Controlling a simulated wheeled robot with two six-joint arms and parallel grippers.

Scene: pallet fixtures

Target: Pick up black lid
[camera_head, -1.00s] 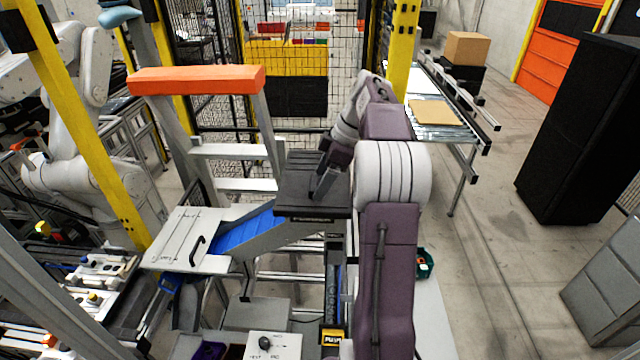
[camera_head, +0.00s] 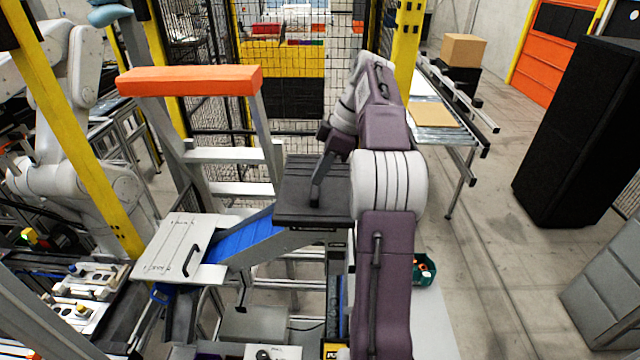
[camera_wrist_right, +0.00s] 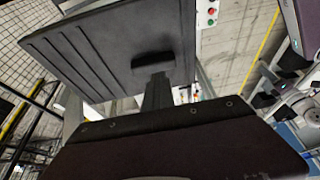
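The black lid (camera_head: 290,208) is a flat, dark, ridged plate at the centre of the head view, on a grey frame. My right gripper (camera_head: 317,192) comes down over it from the right, with a dark finger at the lid's top. In the right wrist view the lid (camera_wrist_right: 95,50) fills the upper middle and has a short black handle (camera_wrist_right: 152,59). The gripper (camera_wrist_right: 157,90) points at this handle, very close to it. Its fingers overlap into one dark shape, so grip and contact are unclear. My left gripper is out of view.
A white plate with a black handle (camera_head: 178,240) and a blue slope (camera_head: 245,240) lie left of the lid. An orange-topped frame (camera_head: 190,81) stands behind. A yellow post (camera_head: 407,50) is close behind my right arm. Open floor lies right.

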